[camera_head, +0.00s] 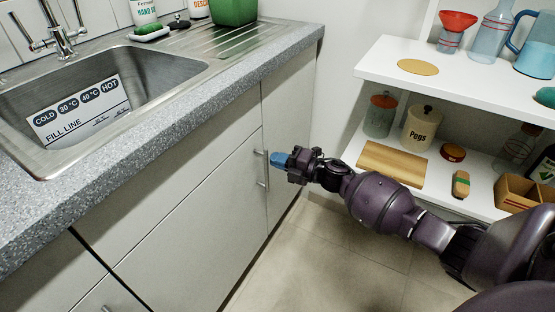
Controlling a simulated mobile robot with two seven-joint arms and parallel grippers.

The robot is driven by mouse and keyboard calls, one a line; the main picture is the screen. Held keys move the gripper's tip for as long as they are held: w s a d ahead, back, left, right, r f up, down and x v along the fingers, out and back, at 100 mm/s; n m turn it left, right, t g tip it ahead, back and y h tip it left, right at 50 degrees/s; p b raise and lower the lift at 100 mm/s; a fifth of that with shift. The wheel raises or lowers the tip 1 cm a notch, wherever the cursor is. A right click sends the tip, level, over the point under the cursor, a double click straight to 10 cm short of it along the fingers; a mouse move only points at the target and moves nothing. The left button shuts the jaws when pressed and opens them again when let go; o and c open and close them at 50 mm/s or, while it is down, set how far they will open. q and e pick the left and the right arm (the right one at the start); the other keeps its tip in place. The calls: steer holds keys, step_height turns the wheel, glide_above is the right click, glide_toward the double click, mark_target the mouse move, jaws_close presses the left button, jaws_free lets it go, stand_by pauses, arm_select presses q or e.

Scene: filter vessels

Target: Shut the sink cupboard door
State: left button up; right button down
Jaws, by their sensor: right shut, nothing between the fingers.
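The sink cupboard's light grey door front (185,205) is below the grey speckled counter, under the steel sink. It looks flush or nearly flush with the narrower front (288,120) to its right; I cannot tell if a small gap remains. A vertical bar handle (264,170) sits near the seam between them. My right gripper (277,160), with blue fingertips, is shut and empty, just right of the handle. I cannot tell if it touches the handle or the front. My left gripper is not in view.
The steel sink (160,58) has a fill line label inside. White shelves (370,68) at right hold a pegs jar (421,128), a wooden board (392,163), a red funnel (457,20) and a blue jug (537,45). The tiled floor (300,265) below my right arm is clear.

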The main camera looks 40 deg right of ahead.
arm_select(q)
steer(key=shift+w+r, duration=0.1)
arm_select(e)
steer(key=shift+w+d+r, duration=0.1)
steer(key=shift+w+r, duration=0.25)
steer(key=shift+r, duration=0.15)
arm_select(q)
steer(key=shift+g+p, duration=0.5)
steer(key=shift+p, duration=0.3)
arm_select(e)
steer(key=f+v, duration=0.1)
steer(key=v, duration=0.7)
steer(key=shift+a, duration=0.25)
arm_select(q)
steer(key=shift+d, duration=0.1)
arm_select(e)
steer(key=shift+s, duration=0.15)
